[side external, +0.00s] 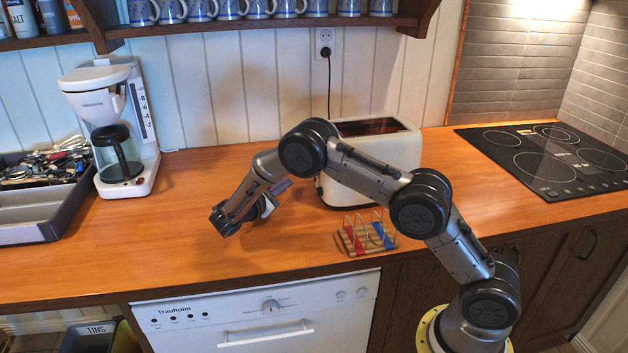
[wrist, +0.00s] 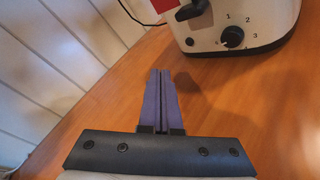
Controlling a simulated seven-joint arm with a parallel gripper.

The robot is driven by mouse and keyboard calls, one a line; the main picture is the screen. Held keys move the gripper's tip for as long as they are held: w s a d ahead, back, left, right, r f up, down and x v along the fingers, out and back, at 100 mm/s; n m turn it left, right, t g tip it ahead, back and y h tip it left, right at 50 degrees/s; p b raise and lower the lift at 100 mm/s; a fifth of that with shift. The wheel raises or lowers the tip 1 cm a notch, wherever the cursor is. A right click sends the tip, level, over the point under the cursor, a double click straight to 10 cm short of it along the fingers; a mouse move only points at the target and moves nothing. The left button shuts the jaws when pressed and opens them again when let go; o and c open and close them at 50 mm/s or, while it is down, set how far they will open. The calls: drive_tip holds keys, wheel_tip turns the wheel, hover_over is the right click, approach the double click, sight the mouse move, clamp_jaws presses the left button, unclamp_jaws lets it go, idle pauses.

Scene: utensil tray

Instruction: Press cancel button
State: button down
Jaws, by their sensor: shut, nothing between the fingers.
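A white toaster (side external: 345,195) stands on the counter. Its control end shows at the top right of the wrist view (wrist: 270,38), with a black lever (wrist: 193,9), a black dial (wrist: 232,37) with numbers around it, and a small dark round spot (wrist: 190,42) left of the dial. I cannot read a cancel label anywhere. My gripper (side external: 288,184) is shut and empty, just left of the toaster. Its purple-grey fingers (wrist: 160,72) point towards the toaster's left side in the wrist view and appear apart from it.
A toast rack (side external: 366,238) stands in front of the toaster. A coffee maker (side external: 150,175) and a utensil tray (side external: 45,232) are at the left; a cooktop (side external: 500,165) is at the right. A shelf with several mugs (side external: 230,10) hangs above. The counter left of my gripper is clear.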

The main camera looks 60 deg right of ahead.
drive_tip(key=shift+s+d, duration=1.4)
drive_tip(key=shift+d, duration=0.2)
drive_tip(key=shift+s, duration=0.1)
idle(0.9)
drive_tip(key=shift+s+d, duration=0.2)
drive_tip(key=shift+d, duration=0.1)
drive_tip(key=shift+s+d, duration=0.2)
drive_tip(key=shift+d, duration=0.05)
idle(0.8)
drive_tip(key=shift+w+a, duration=0.5)
drive_tip(key=shift+a, duration=0.1)
drive_tip(key=shift+w+a, duration=1.65)
drive_tip(key=shift+a, duration=0.2)
